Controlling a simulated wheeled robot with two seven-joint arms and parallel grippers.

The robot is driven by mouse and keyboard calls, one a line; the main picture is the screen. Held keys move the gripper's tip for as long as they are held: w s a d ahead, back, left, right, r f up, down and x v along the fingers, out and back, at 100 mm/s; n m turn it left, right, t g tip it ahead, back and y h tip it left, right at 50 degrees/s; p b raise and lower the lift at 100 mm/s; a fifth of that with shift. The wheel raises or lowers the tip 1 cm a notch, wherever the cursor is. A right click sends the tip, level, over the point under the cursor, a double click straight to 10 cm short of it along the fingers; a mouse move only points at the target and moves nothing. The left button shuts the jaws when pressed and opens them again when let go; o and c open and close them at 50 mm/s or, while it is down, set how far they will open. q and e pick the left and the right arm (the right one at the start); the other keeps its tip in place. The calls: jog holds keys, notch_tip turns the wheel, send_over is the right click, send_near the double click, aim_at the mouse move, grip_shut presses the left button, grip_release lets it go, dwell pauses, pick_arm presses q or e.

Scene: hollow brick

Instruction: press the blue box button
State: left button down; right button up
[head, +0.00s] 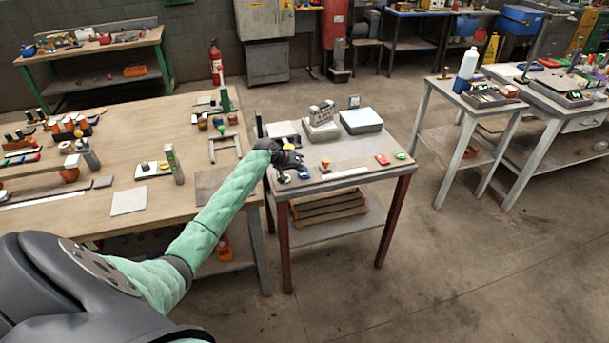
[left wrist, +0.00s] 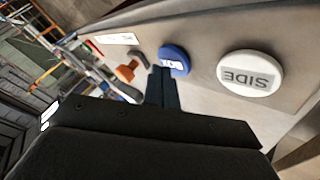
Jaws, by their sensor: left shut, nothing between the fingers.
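The blue button (left wrist: 174,58), a round disc marked BOX, shows in the left wrist view, partly covered by my fingertips. In the head view it is a small blue spot (head: 304,175) near the front left of the small table (head: 352,153). My left gripper (left wrist: 162,72) is shut and empty, with its tips right at the near edge of the blue button. I cannot tell whether they touch it. In the head view my left gripper (head: 298,165) is over the table's left front part. My right gripper is not in view.
A white button (left wrist: 250,73) marked SIDE sits beside the blue one. An orange item (left wrist: 127,71) is on its other side. A red piece (head: 382,159) and a green piece (head: 400,155) lie at the table's right.

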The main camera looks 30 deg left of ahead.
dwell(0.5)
pick_arm(q)
jog(key=shift+f, duration=0.15)
jog(key=shift+f, duration=0.3)
jog(key=shift+r, duration=0.1)
jog(key=shift+r+p, duration=0.3)
jog(key=shift+r, duration=0.15)
